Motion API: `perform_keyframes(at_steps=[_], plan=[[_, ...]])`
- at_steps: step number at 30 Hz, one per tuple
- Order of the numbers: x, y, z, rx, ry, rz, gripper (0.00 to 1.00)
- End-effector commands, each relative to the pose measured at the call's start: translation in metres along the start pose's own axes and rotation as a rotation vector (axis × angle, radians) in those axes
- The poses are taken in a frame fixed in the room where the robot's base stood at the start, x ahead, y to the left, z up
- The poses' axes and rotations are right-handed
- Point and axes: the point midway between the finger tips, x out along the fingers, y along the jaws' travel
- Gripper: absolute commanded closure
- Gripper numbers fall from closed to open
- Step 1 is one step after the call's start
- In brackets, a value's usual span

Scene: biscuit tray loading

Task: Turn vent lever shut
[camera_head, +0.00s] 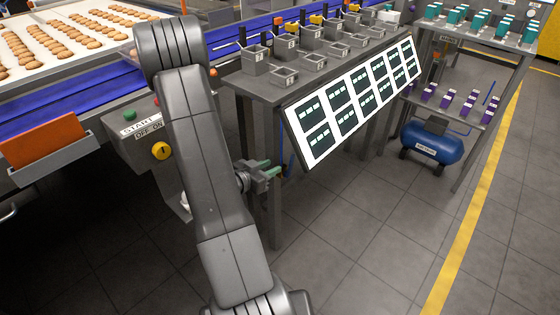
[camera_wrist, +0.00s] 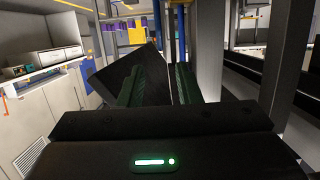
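My gripper (camera_head: 267,169) is low beside the legs of the grey bin bench, left of the slanted display board's lower edge. Its two green-padded fingers look slightly apart, with nothing seen held between them. In the wrist view the fingers (camera_wrist: 165,86) point forward, with a dark tilted panel (camera_wrist: 110,78) beyond and to their left. I cannot pick out a vent lever in either view. A blue tank (camera_head: 433,143) with a label and a dark top part stands on the floor under the shelf rack at right, well away from my gripper.
The bin bench (camera_head: 262,88) and its lit display board (camera_head: 320,124) stand close to my gripper. A conveyor (camera_head: 70,112) with biscuits above it and a START panel (camera_head: 140,127) is at left. The grey floor (camera_head: 360,230) is clear up to a yellow line.

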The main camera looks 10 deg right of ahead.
Motion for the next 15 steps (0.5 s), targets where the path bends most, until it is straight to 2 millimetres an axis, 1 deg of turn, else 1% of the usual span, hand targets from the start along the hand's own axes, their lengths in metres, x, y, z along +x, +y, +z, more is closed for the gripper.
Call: perform_keyframes(at_steps=[1,6,14,15], plan=[[-0.007,-0.001,-0.001,-0.001,0.000,-0.003,0.69],[-0.018,0.000,0.000,0.000,-0.001,-0.001,0.69],[-0.019,0.000,0.001,0.000,-0.001,0.000,0.69],[-0.019,0.000,0.001,0.000,-0.001,0.000,0.71]])
